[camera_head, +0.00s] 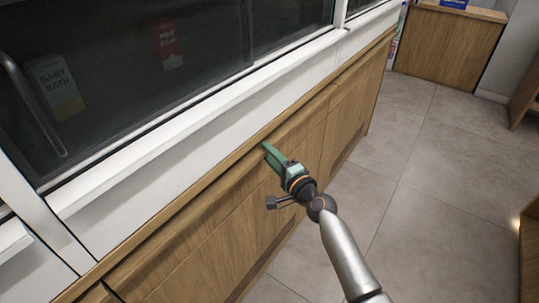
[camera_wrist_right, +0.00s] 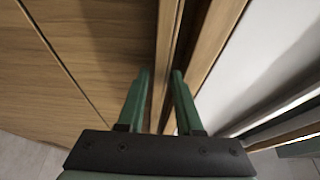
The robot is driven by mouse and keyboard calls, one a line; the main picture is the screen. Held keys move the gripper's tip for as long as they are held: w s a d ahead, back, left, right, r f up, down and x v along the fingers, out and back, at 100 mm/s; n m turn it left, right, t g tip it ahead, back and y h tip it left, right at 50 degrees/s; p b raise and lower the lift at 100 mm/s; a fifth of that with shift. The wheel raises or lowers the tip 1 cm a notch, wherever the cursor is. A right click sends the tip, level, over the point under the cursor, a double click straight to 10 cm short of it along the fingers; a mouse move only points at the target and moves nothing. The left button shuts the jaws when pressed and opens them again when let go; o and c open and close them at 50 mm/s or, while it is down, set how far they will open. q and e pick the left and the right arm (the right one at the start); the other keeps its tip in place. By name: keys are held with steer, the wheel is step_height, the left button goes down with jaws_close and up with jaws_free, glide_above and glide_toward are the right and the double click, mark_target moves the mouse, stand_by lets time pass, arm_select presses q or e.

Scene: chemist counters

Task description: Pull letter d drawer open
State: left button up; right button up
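The wooden drawer front (camera_head: 215,255) runs along the counter's side and looks closed. No letter d label can be made out on it. My right gripper (camera_head: 268,150), with green fingers, reaches the top edge of the wooden front in the head view. In the wrist view my right gripper (camera_wrist_right: 160,76) has its fingers apart, one on each side of a thin wooden lip (camera_wrist_right: 168,40). Whether the fingers touch the lip is hard to tell. My left gripper is not in view.
A white ledge (camera_head: 190,150) and dark glass (camera_head: 120,90) lie above the wooden fronts. Behind the glass are a baby bath box (camera_head: 57,86) and a red box (camera_head: 167,44). The tiled floor (camera_head: 420,170) is clear. Another wooden counter (camera_head: 445,45) stands at the back right.

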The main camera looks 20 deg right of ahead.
steer(key=shift+c, duration=0.2)
jaws_close()
stand_by(1.3)
